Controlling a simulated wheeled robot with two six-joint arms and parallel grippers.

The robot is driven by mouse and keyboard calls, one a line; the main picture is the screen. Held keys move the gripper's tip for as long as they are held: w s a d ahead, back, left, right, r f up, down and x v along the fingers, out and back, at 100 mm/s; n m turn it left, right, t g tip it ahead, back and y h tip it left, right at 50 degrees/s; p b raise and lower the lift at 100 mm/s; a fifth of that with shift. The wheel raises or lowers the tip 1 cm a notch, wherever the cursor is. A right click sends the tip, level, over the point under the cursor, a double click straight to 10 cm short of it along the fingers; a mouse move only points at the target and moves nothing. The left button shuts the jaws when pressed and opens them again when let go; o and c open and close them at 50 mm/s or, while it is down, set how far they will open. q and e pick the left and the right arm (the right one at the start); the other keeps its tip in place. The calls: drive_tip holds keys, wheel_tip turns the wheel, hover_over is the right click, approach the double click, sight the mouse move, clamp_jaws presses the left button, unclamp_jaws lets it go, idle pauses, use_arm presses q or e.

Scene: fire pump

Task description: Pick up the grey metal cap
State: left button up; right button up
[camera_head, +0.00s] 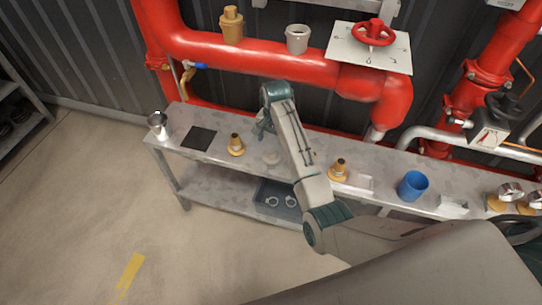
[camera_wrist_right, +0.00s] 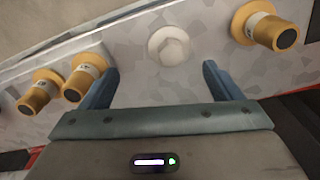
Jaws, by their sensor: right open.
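The grey metal cap (camera_wrist_right: 168,46) lies on the grey bench and shows in the wrist view as a pale round piece with a raised hexagonal top. In the head view it is a faint disc (camera_head: 271,158) beside my right arm. My right gripper (camera_head: 262,134) is over the bench near the cap. In the wrist view its two blue fingers (camera_wrist_right: 158,84) are spread wide and empty, with the cap beyond the gap between them, not gripped. My left gripper is not in view.
A metal cup (camera_head: 158,124), black mat (camera_head: 199,138) and blue cup (camera_head: 412,186) are also there. Red pipes (camera_head: 250,59) run behind; a dark bin (camera_head: 275,199) sits below.

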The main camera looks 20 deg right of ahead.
sight(272, 151)
drive_tip(key=shift+w+a+r, duration=0.45)
drive_tip(key=shift+w+r, duration=0.3)
drive_tip(key=shift+w, duration=0.1)
wheel_tip(272, 151, down, 5)
drive_tip(key=shift+f, duration=0.1)
wheel_tip(272, 151, down, 4)
drive_tip(key=shift+d+f, duration=0.1)
drive_tip(key=shift+d, duration=0.05)
drive_tip(key=shift+f, duration=0.5)
drive_tip(key=c, duration=1.1)
use_arm(q)
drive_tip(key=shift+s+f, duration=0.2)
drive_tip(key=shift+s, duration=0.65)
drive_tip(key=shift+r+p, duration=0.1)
drive_tip(key=shift+p, duration=0.25)
use_arm(e)
drive_tip(key=shift+r, duration=0.1)
